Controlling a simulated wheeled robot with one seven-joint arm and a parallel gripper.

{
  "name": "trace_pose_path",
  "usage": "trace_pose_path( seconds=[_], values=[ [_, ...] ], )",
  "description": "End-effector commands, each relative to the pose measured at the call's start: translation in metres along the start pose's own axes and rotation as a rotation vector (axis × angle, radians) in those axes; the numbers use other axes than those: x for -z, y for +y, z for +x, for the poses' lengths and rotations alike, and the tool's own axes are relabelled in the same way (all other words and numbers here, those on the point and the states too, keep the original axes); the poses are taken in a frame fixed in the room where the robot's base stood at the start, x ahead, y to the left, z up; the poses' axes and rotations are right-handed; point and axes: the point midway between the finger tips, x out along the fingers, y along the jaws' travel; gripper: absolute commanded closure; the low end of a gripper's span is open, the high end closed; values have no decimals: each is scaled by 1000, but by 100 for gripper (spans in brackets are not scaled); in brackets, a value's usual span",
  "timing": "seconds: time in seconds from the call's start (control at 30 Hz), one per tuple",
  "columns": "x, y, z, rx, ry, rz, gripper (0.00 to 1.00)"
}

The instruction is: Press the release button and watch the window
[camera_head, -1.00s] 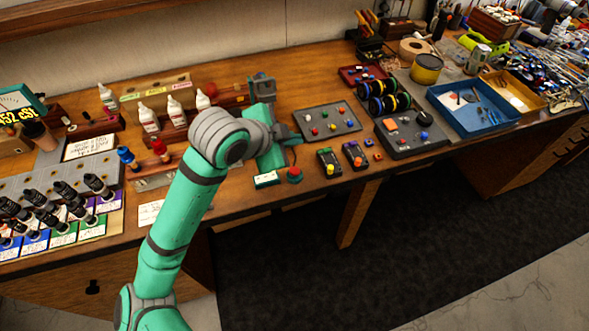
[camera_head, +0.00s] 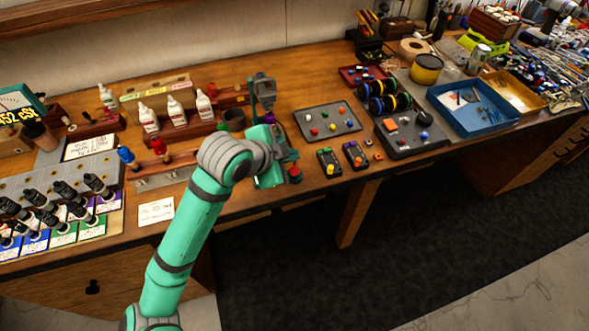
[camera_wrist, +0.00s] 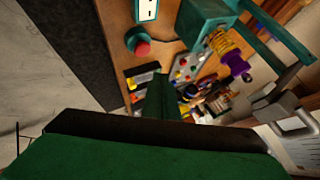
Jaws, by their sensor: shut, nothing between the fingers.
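A red button (camera_head: 294,174) on a dark round base sits at the bench's front edge. It also shows in the wrist view (camera_wrist: 142,48), and nothing touches it there. A small white panel with dark marks (camera_wrist: 147,9) lies beside the button in the wrist view; in the head view my arm hides it. A teal stand (camera_head: 263,90) rises behind my gripper. Its coil and purple part (camera_wrist: 228,52) show in the wrist view. My gripper (camera_wrist: 159,82) is shut and empty, apart from the button. In the head view it blends with the teal stand.
Two small button boxes (camera_head: 329,163) (camera_head: 355,155) stand right of the red button. A grey panel of coloured knobs (camera_head: 328,121) lies behind them. White bottles (camera_head: 173,112) stand at the left back. A white card (camera_head: 156,211) lies at the front left. The floor (camera_head: 290,270) in front is clear.

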Motion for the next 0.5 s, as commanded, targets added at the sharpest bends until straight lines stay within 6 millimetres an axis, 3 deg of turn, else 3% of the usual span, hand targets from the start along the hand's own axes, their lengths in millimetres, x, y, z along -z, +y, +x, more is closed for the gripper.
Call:
trace_pose_path(
  seconds=[0.2,0.5],
  values=[
    [-12,12,16,-1,1,-2,100],
    [-17,17,23,0,0,1,100]
  ],
)
